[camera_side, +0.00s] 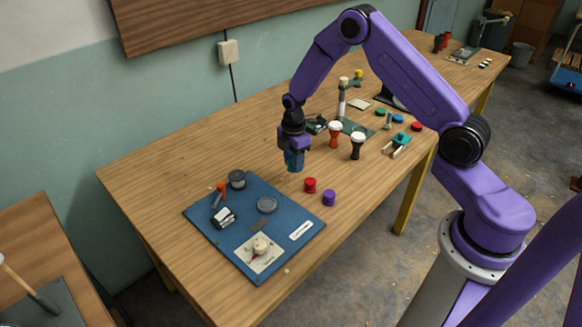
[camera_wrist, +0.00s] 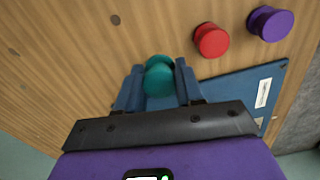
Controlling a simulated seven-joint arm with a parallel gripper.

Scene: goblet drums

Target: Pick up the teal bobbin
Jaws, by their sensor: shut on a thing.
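The teal bobbin (camera_wrist: 158,78) is between the two blue fingers of my gripper (camera_wrist: 158,88) in the wrist view. The fingers are shut on its sides. In the side view my gripper (camera_side: 294,160) points down and holds the bobbin above the wooden table, left of the goblet drums. The bobbin is mostly hidden by the fingers there; a bit of teal shows between them.
A red bobbin (camera_side: 310,185) and a purple bobbin (camera_side: 329,198) stand on the table (camera_side: 160,170) beside a blue mat (camera_side: 205,229) with small parts. Goblet drums (camera_side: 335,134) stand at the right. The table's left part is clear.

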